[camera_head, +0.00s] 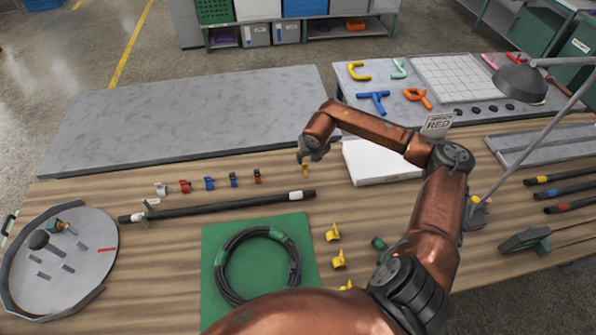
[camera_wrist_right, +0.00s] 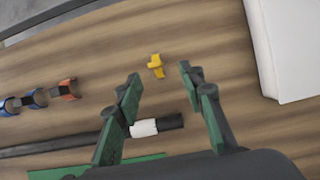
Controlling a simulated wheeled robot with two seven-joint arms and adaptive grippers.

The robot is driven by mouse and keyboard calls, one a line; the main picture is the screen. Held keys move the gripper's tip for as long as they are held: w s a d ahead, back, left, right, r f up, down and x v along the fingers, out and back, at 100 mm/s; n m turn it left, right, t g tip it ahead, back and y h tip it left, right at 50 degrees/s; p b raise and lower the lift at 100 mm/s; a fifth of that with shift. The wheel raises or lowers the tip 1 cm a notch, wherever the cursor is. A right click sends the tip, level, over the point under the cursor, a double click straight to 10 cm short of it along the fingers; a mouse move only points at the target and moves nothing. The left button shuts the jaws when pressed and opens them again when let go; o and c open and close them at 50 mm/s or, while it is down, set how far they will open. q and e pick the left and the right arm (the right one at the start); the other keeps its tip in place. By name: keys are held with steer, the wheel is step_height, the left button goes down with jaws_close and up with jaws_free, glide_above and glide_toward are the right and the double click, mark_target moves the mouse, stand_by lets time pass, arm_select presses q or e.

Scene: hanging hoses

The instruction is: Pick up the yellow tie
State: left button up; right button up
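The yellow tie (camera_head: 305,171) stands on the wooden table at the right end of a row of small coloured ties, partly hidden by my gripper in the head view. The wrist view shows the tie (camera_wrist_right: 156,66) whole, on the bare wood. My right gripper (camera_head: 310,158) is over it, pointing down. In the wrist view the right gripper (camera_wrist_right: 160,78) is open and empty, its two green-and-black fingers on either side of the tie's line, with the tie just past the fingertips. My left gripper is not in view.
A black hose with a white band (camera_wrist_right: 143,128) lies close under the fingers. An orange tie (camera_wrist_right: 68,90) and blue ties (camera_wrist_right: 35,98) stand to the left. A white box (camera_head: 380,162) is to the right. Yellow clips (camera_head: 333,232) lie near the green mat (camera_head: 213,238).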

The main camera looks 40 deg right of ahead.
mark_target(305, 164)
steer(key=x, duration=0.6)
steer(key=shift+w+a+f, duration=0.15)
steer(key=shift+w+a, duration=0.15)
steer(key=shift+w+d+f, duration=0.15)
steer(key=shift+f, duration=0.35)
steer(key=shift+c, duration=0.4)
steer(key=c, duration=0.8)
